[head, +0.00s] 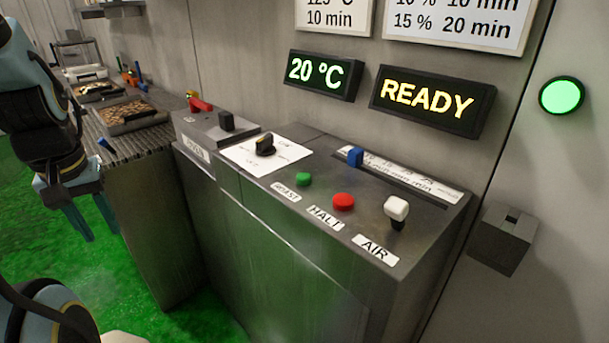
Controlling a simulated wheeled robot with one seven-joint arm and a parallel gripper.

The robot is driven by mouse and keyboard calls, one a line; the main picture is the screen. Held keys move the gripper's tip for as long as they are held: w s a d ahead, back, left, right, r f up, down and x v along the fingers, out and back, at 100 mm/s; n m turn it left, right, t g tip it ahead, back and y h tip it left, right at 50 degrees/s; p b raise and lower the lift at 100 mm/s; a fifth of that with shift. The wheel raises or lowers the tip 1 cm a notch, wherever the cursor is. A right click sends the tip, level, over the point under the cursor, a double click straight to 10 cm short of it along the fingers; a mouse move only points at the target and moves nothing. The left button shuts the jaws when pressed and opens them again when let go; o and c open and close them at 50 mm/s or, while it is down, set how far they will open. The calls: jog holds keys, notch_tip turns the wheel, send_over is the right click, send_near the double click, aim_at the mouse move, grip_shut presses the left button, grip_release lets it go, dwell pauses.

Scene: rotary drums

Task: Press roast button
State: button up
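The roast button is a small green round button (303,179) on the sloped top of the grey metal console (250,235). A white label (286,191) reading ROAST lies in front of it. A red button (343,202) labelled HALT is just to its right. My gripper (101,230) hangs at the left, pointing down over the green floor, well apart from the console and the button. Its two teal fingers are apart with nothing seen between them. Nothing covers the green button.
A white-capped AIR lever (396,209), a blue slider (355,156) and a black knob (265,144) stand near the buttons. Displays read 20 °C (325,75) and READY (432,101). A round green lamp (562,96) glows. A bench with trays (133,115) is behind my gripper.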

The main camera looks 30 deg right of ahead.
grip_shut()
dwell(1.4)
